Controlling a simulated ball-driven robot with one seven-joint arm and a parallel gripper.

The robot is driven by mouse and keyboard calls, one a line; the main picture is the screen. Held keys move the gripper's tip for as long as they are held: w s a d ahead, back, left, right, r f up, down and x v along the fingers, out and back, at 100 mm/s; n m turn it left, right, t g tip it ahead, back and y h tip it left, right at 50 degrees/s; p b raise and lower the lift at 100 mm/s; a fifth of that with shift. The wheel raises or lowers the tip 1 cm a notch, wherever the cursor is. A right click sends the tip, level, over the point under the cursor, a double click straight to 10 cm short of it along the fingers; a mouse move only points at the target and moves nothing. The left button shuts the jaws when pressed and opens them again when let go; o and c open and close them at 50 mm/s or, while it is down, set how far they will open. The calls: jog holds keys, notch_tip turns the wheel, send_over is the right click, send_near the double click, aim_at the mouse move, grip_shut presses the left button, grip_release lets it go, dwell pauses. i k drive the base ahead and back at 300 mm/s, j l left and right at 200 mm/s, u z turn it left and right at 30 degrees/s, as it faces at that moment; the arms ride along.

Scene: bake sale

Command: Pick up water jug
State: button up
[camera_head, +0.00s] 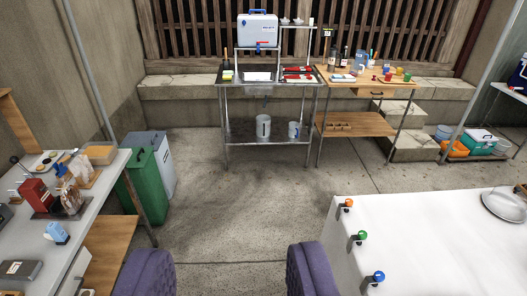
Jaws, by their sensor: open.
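My gripper (231,262) shows at the bottom as two purple ribbed fingers, spread wide apart with only floor seen between them. It is open, empty and well short of the back counter. A grey pitcher-like vessel (263,127) and a smaller one (294,130) stand on that table's lower shelf. I cannot tell for sure which of these is the water jug.
The metal table (230,90) stands beside a cluttered wooden table (340,127). A green bin (147,187) and grey bin (163,160) stand left. A laden table (118,170) is near left, a white table (425,235) near right. The middle floor (260,210) is clear.

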aim_at(361, 54)
jog(key=i+j, duration=0.1)
jog(key=i, duration=0.85)
jog(key=i+j, duration=0.1)
jog(key=i, duration=0.8)
jog(key=i+z, duration=0.1)
jog(key=i, duration=0.9)
jog(key=i+j+z, duration=0.15)
jog(key=i, duration=0.8)
jog(key=i+l+z, duration=0.1)
jog(key=i+z, duration=0.65)
jog(key=i+j+z, duration=0.1)
jog(key=i+z, duration=0.3)
jog(key=i+l+z, duration=0.15)
jog(key=i, duration=0.35)
jog(key=i+l+z, duration=0.2)
jog(key=i, duration=0.25)
jog(key=i+l+u, duration=0.2)
jog(key=i+u, duration=0.15)
jog(key=i+l+u, duration=0.35)
jog(key=i, duration=0.2)
jog(key=u, duration=0.3)
